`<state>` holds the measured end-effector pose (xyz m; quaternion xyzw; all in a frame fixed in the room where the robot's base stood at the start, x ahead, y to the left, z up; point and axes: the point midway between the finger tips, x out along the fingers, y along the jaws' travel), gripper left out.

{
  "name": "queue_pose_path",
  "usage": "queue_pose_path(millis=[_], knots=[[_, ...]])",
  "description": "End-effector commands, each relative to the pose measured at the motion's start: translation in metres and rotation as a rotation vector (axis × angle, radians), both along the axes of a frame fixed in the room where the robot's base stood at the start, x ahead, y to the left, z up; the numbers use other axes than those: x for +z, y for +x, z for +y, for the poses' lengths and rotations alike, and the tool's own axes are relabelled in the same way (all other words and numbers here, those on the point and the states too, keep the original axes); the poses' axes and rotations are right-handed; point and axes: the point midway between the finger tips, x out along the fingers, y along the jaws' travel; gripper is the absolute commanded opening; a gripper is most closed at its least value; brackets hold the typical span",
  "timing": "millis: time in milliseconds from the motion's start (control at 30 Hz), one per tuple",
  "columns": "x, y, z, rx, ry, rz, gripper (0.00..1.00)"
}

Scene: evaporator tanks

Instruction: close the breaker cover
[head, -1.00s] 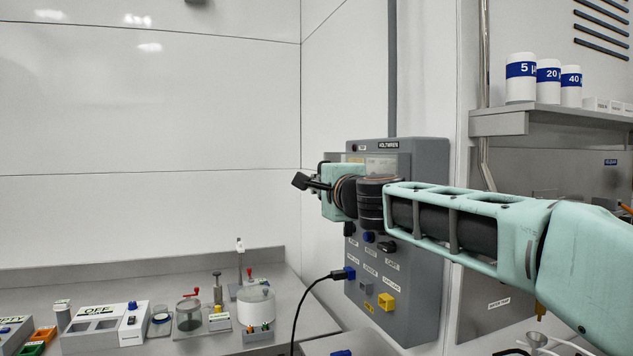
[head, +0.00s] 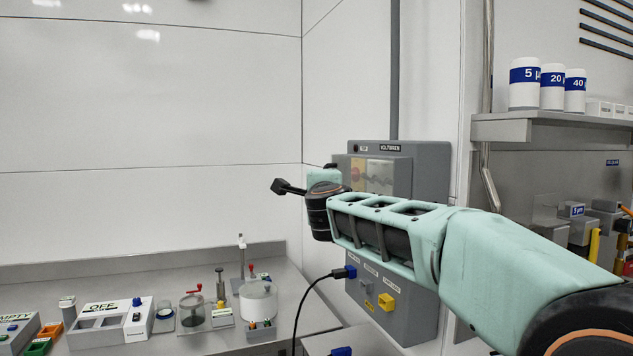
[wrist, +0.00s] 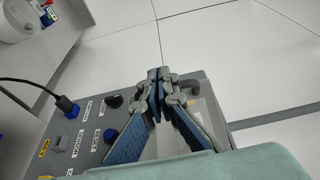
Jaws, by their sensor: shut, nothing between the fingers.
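The breaker cover (head: 381,174) is a clear pane in a grey frame on the upper part of the grey control box, with yellowish parts showing through it. Part of it is hidden behind my arm, and I cannot tell how far it stands open. My gripper (head: 279,187) is shut and empty, pointing left in the head view, out in front of the box and left of the cover. In the wrist view, my gripper's (wrist: 157,88) blue-padded fingers meet in front of a pale, partly hidden pane with a grey edge (wrist: 211,93).
The control box (head: 432,200) carries a blue plug (head: 351,271) with a black cable and a yellow part (head: 386,302) below. A bench with small apparatus (head: 258,301) lies lower left. A shelf with white jars (head: 525,85) is at right. The space left of my gripper is clear.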

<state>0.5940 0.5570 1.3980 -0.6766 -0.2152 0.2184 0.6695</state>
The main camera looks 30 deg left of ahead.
Motion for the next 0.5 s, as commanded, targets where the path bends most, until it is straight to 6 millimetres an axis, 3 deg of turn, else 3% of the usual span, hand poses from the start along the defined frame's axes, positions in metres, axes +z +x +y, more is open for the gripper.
queue_pose_path(millis=[500], knots=[[0.003, 0.045, 0.006, -0.044, -0.001, 0.0, 0.0]])
